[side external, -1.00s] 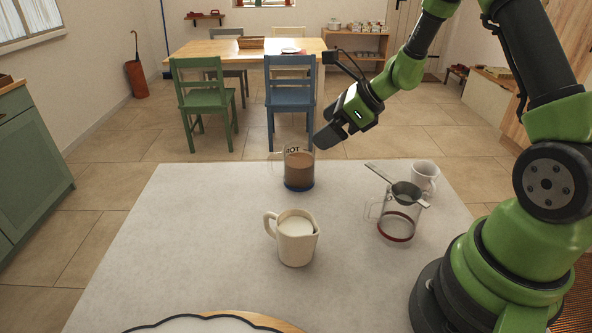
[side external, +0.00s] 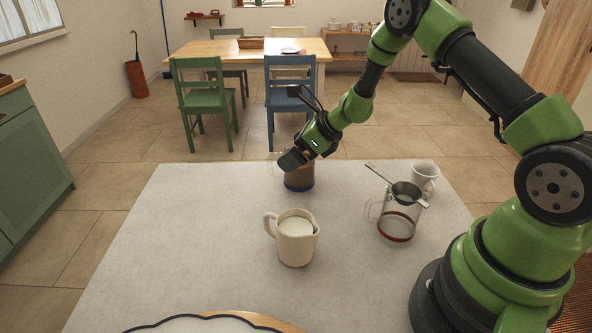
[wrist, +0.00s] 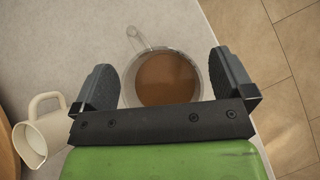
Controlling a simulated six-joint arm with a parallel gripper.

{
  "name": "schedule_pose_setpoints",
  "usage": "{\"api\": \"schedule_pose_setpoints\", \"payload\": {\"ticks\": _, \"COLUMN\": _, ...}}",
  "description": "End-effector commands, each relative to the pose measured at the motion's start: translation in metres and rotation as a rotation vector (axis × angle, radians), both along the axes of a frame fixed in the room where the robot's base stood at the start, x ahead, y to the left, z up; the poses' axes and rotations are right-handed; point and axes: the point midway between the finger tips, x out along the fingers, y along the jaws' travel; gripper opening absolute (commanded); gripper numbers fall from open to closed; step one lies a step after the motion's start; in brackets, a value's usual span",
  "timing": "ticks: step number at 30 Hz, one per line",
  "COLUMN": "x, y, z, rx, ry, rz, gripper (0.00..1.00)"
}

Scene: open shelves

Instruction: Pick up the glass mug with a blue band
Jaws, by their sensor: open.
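The glass mug with a blue band (side external: 299,184) stands upright on the pale table, holding a brown drink. In the wrist view the mug (wrist: 168,78) shows from above, with its clear handle pointing up and left. My gripper (side external: 290,162) is at the mug's top in the side view, covering part of its rim. Whether a finger touches the glass cannot be told.
A cream pitcher of milk (side external: 297,241) stands in front of the mug. The table's left part (side external: 180,220) is clear.

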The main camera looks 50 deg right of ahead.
Motion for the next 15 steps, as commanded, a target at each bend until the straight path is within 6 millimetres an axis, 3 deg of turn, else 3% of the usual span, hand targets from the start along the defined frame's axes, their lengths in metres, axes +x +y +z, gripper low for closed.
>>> {"api": "schedule_pose_setpoints", "payload": {"ticks": 3, "x": -0.0001, "y": -0.0001, "z": 0.0003, "rx": 0.000, "ry": 0.000, "rz": 0.000, "gripper": 1.00}}
{"api": "schedule_pose_setpoints", "payload": {"ticks": 4, "x": -0.0002, "y": -0.0001, "z": 0.0004, "rx": 0.000, "ry": 0.000, "rz": 0.000, "gripper": 0.95}}
{"api": "schedule_pose_setpoints", "payload": {"ticks": 13, "x": -0.0003, "y": -0.0001, "z": 0.0006, "rx": 0.000, "ry": 0.000, "rz": 0.000, "gripper": 0.26}}
{"api": "schedule_pose_setpoints", "payload": {"ticks": 15, "x": 0.0001, "y": -0.0002, "z": 0.0011, "rx": 0.000, "ry": -0.002, "rz": 0.001, "gripper": 0.21}}
